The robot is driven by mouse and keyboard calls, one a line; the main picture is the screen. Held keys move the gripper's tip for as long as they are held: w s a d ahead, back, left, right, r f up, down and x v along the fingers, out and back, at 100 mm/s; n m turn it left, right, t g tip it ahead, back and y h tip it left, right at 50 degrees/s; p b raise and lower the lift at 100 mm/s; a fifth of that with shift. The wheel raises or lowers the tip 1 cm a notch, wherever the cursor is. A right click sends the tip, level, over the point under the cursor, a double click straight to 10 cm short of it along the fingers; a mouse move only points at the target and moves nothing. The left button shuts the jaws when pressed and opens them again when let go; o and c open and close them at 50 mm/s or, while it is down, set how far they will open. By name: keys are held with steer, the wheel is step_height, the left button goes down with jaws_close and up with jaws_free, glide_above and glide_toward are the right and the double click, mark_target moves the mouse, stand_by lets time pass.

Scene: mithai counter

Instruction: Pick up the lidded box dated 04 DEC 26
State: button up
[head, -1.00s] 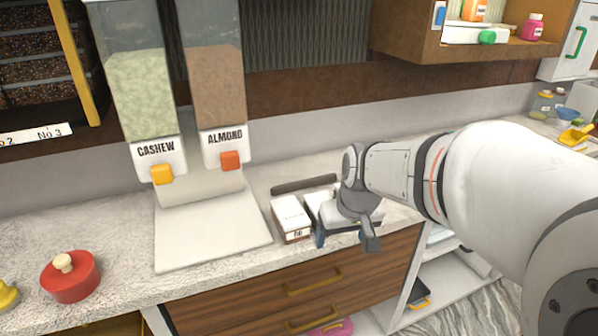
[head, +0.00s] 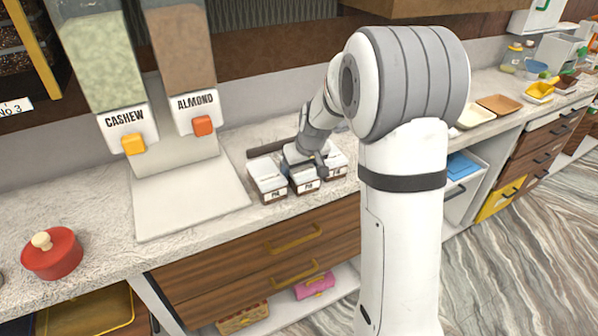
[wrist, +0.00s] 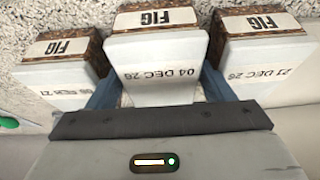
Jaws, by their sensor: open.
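Three white-lidded boxes with brown sides marked FIG stand in a row. In the wrist view the middle one is the box dated 04 DEC 26 (wrist: 150,52); it also shows in the head view (head: 308,187). My gripper (wrist: 160,90) is open, with one blue-grey finger on each side of this box, in the gaps to its neighbours. Whether the fingers touch it I cannot tell. In the head view my gripper (head: 305,172) is low over the middle box and hides part of its lid.
The left neighbour box (wrist: 62,78) has a hard-to-read date; the right neighbour (wrist: 262,58) also bears a DEC 26 date. Both stand close. Behind are the cashew (head: 126,120) and almond (head: 195,104) dispensers. A red lidded pot (head: 52,256) stands left on the counter.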

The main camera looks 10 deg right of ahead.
steer(key=x, duration=0.2)
steer(key=shift+w+f, duration=0.15)
steer(key=shift+f, duration=0.1)
steer(key=shift+c, duration=0.5)
steer(key=c, duration=0.8)
